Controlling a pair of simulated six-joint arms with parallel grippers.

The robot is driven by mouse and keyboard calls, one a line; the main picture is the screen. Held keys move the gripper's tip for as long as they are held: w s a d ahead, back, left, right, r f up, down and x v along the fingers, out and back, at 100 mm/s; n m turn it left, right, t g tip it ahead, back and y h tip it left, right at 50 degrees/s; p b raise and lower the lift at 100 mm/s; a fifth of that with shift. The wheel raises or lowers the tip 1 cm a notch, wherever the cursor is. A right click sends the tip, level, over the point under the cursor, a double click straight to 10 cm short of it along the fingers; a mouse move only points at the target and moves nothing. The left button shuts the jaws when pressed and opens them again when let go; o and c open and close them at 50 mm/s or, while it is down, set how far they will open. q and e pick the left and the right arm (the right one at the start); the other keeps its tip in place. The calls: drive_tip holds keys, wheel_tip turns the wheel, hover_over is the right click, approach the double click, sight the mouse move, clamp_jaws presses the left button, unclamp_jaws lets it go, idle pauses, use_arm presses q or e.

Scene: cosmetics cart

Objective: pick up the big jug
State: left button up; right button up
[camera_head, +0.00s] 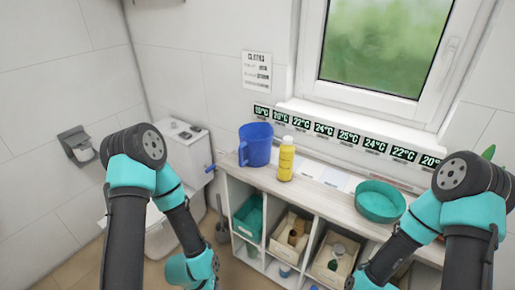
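The big jug (256,146) is blue, with an open top and a handle on its left side. It stands upright at the left end of the light shelf unit's top (325,196), by the wall. A yellow bottle (286,160) with a white cap stands just right of it, in front. My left arm hangs left of the jug and my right arm hangs at the right, over the front of the shelf unit. Neither gripper's fingers show; both arms run down towards the bottom edge. Nothing of mine touches the jug.
A teal round basin (379,201) sits on the right part of the top. Bins with items fill the compartments below, including a teal bin (249,217). A toilet (180,150) stands left of the unit. The window sill (350,118) juts out behind.

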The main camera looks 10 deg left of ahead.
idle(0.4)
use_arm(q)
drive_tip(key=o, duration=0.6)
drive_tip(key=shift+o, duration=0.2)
